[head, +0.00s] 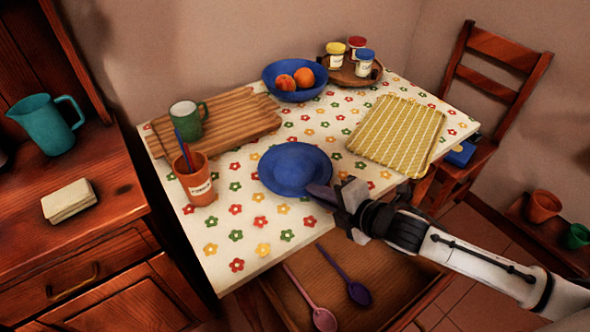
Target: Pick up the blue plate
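The blue plate (290,168) lies flat on the flowered tablecloth (262,222), near the middle of the table. My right gripper (322,194) comes in from the lower right, with its fingertips at the plate's lower right rim. The fingers overlap that edge in the head view. I cannot tell whether they touch the plate or whether the rim is between them. My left gripper is not in view.
An orange cup with utensils (196,182) stands left of the plate. A wooden board with a green mug (189,119), a blue bowl of fruit (294,79) and a yellow cloth (398,132) lie around it. An open drawer (385,285) holds two spoons below.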

